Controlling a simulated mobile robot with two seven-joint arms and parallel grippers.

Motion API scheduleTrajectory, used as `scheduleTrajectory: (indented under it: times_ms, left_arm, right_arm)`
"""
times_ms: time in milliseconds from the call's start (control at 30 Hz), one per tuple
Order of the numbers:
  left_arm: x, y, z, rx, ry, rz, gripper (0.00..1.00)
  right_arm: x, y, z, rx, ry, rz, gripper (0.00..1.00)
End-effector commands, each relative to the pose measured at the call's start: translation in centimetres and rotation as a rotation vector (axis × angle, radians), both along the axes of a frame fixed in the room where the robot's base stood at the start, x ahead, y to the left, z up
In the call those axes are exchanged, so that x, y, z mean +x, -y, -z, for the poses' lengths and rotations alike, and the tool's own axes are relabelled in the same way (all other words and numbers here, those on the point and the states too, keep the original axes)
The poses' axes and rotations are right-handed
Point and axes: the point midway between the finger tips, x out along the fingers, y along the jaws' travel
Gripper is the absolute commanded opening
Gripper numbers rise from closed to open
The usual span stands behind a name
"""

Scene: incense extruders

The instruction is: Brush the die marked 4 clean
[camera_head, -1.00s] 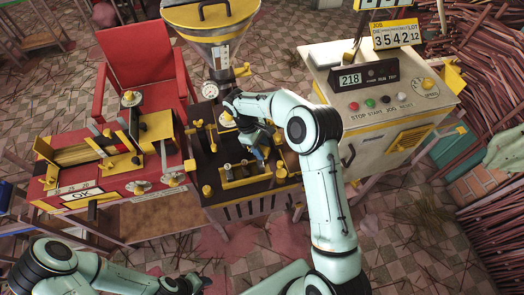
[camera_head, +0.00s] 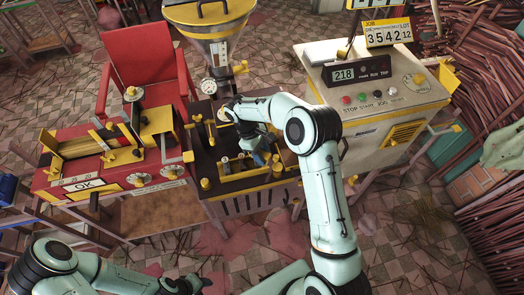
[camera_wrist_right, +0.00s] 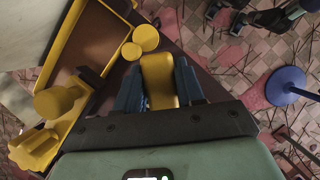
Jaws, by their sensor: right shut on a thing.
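My right gripper (camera_head: 258,156) is low over the front of the dark extruder bench (camera_head: 205,165), near a yellow-edged rack (camera_head: 232,184) with small round parts. In the wrist view its two dark blue fingers (camera_wrist_right: 160,88) are closed on the sides of a yellow thing (camera_wrist_right: 160,75), perhaps a handle; its far end is not clear. I cannot make out a die marked 4; the numbers are too small to read and my gripper covers part of the rack. My left gripper (camera_head: 197,287) is at the bottom edge, dark and small, away from the bench.
A red machine (camera_head: 115,190) with an OK plate stands left. A hopper (camera_head: 212,45) rises behind the bench. A control cabinet (camera_head: 385,125) with buttons stands right, near my right arm. Stick bundles (camera_head: 490,220) fill the right edge.

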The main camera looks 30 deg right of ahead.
Motion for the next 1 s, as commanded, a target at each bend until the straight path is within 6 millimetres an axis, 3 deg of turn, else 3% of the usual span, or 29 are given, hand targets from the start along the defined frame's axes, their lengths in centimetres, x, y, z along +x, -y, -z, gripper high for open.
scheduleTrajectory:
  times_ms: [33, 400, 700, 1000]
  left_arm:
    - [1.1, 0.0, -1.0, 0.0, 0.014, 0.001, 0.43]
    - [3.7, 0.0, -3.1, 0.0, 0.044, 0.001, 0.43]
    - [3.5, 0.0, -3.0, 0.0, 0.042, 0.001, 0.43]
    - [3.5, 0.0, -3.0, 0.0, 0.042, 0.001, 0.43]
  right_arm:
    - [0.8, -0.1, -2.5, 0.0, 0.018, -0.001, 0.0]
    - [1.5, -0.3, -5.7, 0.001, 0.014, 0.001, 0.0]
    - [0.9, -0.6, -7.8, 0.001, 0.012, 0.002, 0.0]
    - [0.7, -0.6, -8.0, 0.001, 0.011, 0.003, 0.0]
